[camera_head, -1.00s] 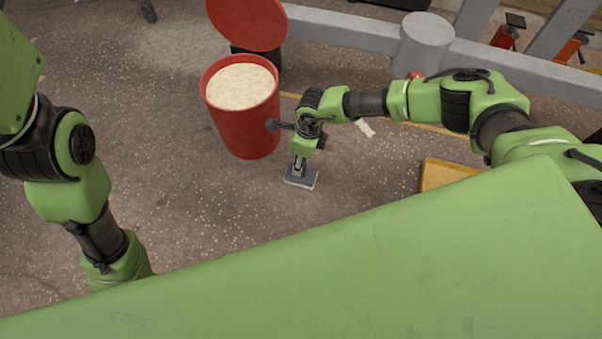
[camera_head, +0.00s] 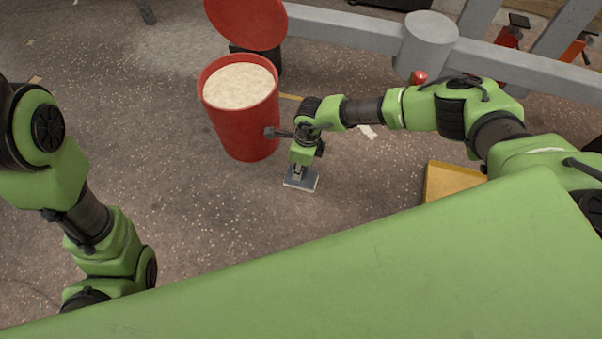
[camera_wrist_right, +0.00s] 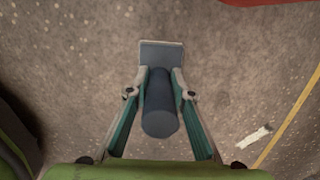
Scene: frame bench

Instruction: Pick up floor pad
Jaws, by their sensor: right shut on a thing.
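The floor pad is a flat blue-grey rectangular plate (camera_head: 301,181) with a light edge, below my right gripper. In the right wrist view the plate (camera_wrist_right: 162,52) shows beyond the fingertips, with a dark blue cylindrical handle (camera_wrist_right: 160,105) running back between the fingers. My right gripper (camera_head: 298,168) is shut on the handle; its fingers (camera_wrist_right: 160,82) lie along both sides. I cannot tell whether the plate touches the floor. My left arm comes in at the left of the head view, but its gripper is not in view.
A red bin (camera_head: 244,125) filled with pale granules stands just left of my right gripper, its red lid (camera_head: 247,20) behind it. A yellow box (camera_head: 452,181) lies to the right. A grey rail (camera_head: 345,30) crosses the back. The floor left of the bin is clear.

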